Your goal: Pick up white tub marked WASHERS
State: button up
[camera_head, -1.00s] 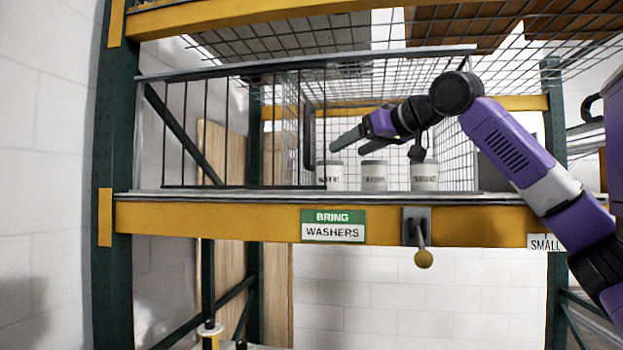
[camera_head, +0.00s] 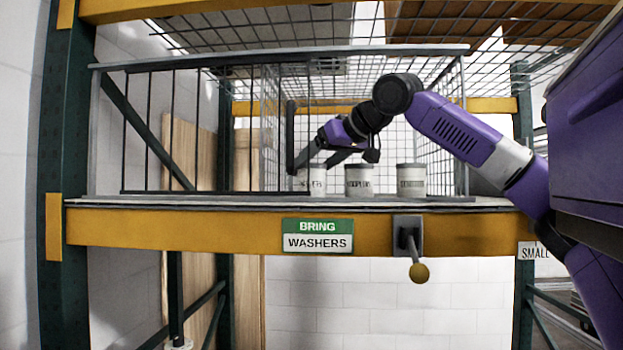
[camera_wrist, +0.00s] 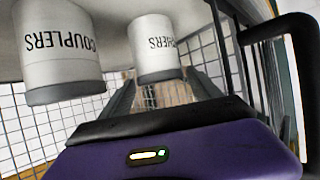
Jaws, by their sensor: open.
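Three white tubs with grey lids stand in a row in the wire cage on the shelf. The left tub (camera_head: 311,184), its label partly legible as ending in ERS, shows in the wrist view as the tub (camera_wrist: 157,50) with HERS readable, upside down. The middle tub (camera_head: 359,185) reads COUPLERS in the wrist view (camera_wrist: 58,50). The right tub (camera_head: 411,185) has a label too small to read. My gripper (camera_head: 312,165) is open and tilted down at the left tub's top. In the wrist view its fingers (camera_wrist: 163,92) point to either side of that tub; contact is unclear.
A barred cage front (camera_head: 185,130) covers the left part; the tubs stand by the opening to its right. A wire mesh wall (camera_head: 400,120) is behind them.

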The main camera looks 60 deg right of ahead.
jog(key=shift+x, duration=1.1)
jog(key=c, duration=1.3)
jog(key=shift+c, duration=1.2)
jog(key=shift+r, duration=0.15)
